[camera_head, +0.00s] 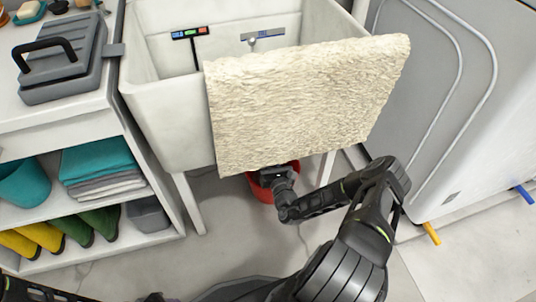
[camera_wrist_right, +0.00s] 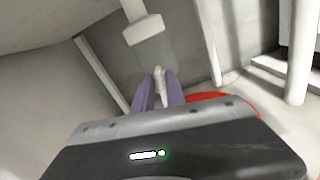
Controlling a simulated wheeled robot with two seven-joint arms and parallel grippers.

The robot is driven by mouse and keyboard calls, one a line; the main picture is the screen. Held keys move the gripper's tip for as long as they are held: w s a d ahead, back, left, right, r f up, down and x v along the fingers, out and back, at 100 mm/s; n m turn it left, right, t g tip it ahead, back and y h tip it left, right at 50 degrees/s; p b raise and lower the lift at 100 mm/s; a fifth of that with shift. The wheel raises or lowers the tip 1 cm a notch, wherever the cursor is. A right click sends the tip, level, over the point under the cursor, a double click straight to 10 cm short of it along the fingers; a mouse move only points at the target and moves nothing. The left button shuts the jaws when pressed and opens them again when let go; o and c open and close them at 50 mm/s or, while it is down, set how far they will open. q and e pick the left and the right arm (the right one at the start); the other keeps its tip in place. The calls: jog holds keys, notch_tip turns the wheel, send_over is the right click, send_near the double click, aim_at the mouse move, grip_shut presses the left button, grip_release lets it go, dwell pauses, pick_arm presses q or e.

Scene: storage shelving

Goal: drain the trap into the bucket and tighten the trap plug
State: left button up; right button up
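In the right wrist view a white pipe and collar (camera_wrist_right: 145,29) lead down to a greyish, see-through trap bowl (camera_wrist_right: 154,53) under the sink. A small white piece, which looks like the trap plug (camera_wrist_right: 158,80), sits at its lower end. My right gripper (camera_wrist_right: 159,78) has its two purple-grey fingers on either side of this piece; whether they press on it I cannot tell. The red bucket (camera_wrist_right: 240,100) shows behind the wrist; in the head view the bucket (camera_head: 262,192) stands on the floor, partly hidden by my right gripper (camera_head: 277,172). My left gripper is out of view.
A cream towel (camera_head: 300,100) hangs over the front of the white sink (camera_head: 165,125) and hides the trap from the head view. Sink legs (camera_head: 188,203) flank the space. A shelf unit (camera_head: 60,125) stands left, a large grey-white appliance (camera_head: 470,130) right.

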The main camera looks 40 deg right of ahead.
grip_shut()
jog(key=shift+d+m, duration=0.1)
jog(key=shift+m, duration=0.3)
jog(key=m, duration=0.5)
jog(key=f+m+p, duration=0.1)
jog(key=m, duration=0.4)
jog(key=d+m, duration=0.1)
jog(key=m, duration=0.4)
jog(key=shift+s+d+f+p, duration=0.1)
jog(key=shift+s+f+p, duration=0.2)
jog(key=shift+f+p, duration=0.1)
dwell(0.5)
jog(key=shift+o, duration=1.9)
grip_release()
